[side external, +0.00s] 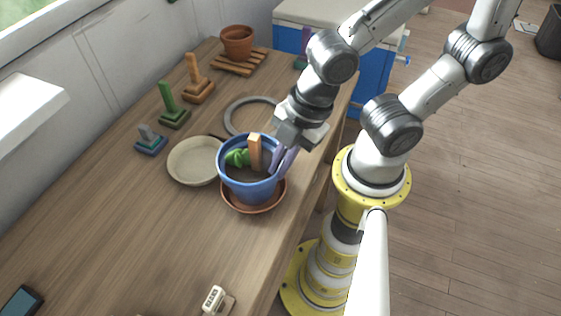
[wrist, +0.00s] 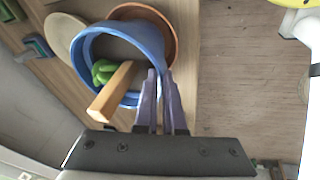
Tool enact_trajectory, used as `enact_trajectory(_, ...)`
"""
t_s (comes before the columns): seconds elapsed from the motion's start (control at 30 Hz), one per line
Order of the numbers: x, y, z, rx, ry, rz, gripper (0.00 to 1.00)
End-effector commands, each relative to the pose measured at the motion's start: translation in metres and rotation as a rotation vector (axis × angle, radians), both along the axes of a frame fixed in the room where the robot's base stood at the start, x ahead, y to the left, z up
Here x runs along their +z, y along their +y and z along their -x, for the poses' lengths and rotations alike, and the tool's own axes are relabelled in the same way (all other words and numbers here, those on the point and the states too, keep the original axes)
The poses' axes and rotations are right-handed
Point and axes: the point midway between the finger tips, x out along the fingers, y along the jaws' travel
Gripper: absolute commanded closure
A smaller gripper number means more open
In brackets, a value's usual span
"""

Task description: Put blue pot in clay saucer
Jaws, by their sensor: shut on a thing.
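The blue pot (side external: 248,187) is upright over the clay saucer (side external: 258,209) near the table's right edge. It holds a green cactus-like thing (side external: 237,158) and an orange-tan block (side external: 255,152). My gripper (side external: 279,165) is shut on the pot's right rim with its purple fingers. In the wrist view the blue pot (wrist: 122,37) shows its open top, the fingers (wrist: 161,85) pinch its rim, and the clay saucer (wrist: 160,18) shows partly behind it. The pot hides much of the saucer. I cannot tell whether the pot's base touches it.
A cream dish (side external: 193,161) lies close to the pot's left. A grey ring (side external: 230,115) lies behind it. Block stackers in blue (side external: 150,143), green (side external: 172,112) and orange (side external: 196,83) line the left. A terracotta pot (side external: 237,42) stands on a wooden rack (side external: 241,66). The front table is mostly clear.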

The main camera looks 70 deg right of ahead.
Motion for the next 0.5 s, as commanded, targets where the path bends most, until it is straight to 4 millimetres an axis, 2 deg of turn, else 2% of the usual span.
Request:
enact_trajectory(0.43,-0.0026,0.0013,-0.0015,0.001,-0.007,-0.005,1.00)
enact_trajectory(0.5,-0.0044,0.0001,-0.0001,0.000,-0.001,-0.001,0.83)
